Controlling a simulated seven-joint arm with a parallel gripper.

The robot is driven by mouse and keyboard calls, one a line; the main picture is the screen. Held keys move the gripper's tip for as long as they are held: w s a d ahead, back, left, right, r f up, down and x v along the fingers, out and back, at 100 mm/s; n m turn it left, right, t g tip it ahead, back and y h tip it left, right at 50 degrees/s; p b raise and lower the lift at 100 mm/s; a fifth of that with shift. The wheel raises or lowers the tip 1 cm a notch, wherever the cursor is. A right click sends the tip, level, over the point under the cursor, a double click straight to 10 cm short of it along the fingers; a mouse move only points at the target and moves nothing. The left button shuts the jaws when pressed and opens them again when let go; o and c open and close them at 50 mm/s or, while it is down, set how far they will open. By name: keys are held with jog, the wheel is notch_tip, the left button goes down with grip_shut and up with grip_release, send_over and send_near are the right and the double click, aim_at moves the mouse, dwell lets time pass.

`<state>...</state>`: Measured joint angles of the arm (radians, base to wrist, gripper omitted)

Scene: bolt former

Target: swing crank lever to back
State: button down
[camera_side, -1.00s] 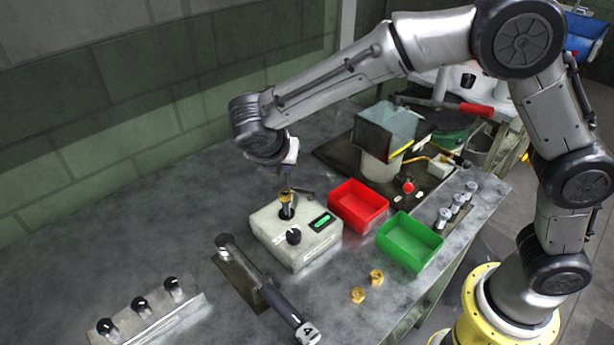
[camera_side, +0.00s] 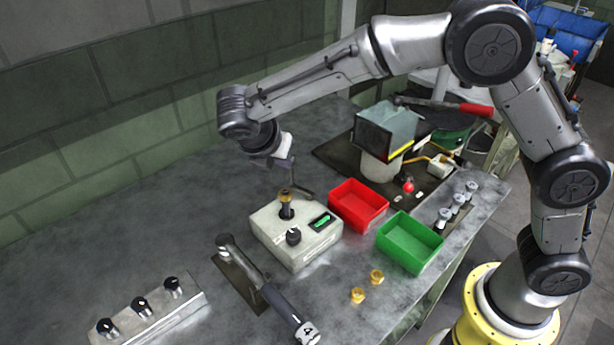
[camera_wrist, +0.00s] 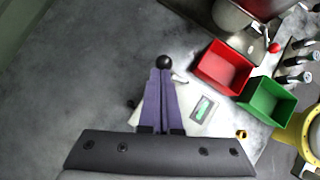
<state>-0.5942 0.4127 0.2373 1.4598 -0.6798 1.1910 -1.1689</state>
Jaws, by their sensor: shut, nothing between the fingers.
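A thin dark crank lever (camera_side: 304,193) shows at the back edge of a white box (camera_side: 275,226). In the wrist view a black ball knob (camera_wrist: 165,61), probably the lever's end, lies just past my fingertips. A short grey arm seems to run right from it, partly hidden by the fingers. My gripper (camera_side: 292,178) is shut and empty, pointing down above the back of the box. In the wrist view its two purple fingers (camera_wrist: 159,74) meet right beside the ball. I cannot tell whether they touch it. The box carries a brass-topped black post (camera_side: 286,207) and a black knob (camera_side: 293,237).
A red bin (camera_side: 352,213) and a green bin (camera_side: 405,250) stand right of the box. A red-handled press (camera_side: 470,109) stands at the back right. The bench left of the box is clear.

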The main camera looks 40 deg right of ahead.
jog(key=a+f+v, duration=0.1)
jog(key=a+v, duration=0.1)
jog(key=v, duration=1.1)
jog(key=shift+a+f, duration=0.15)
jog(key=shift+s, duration=0.15)
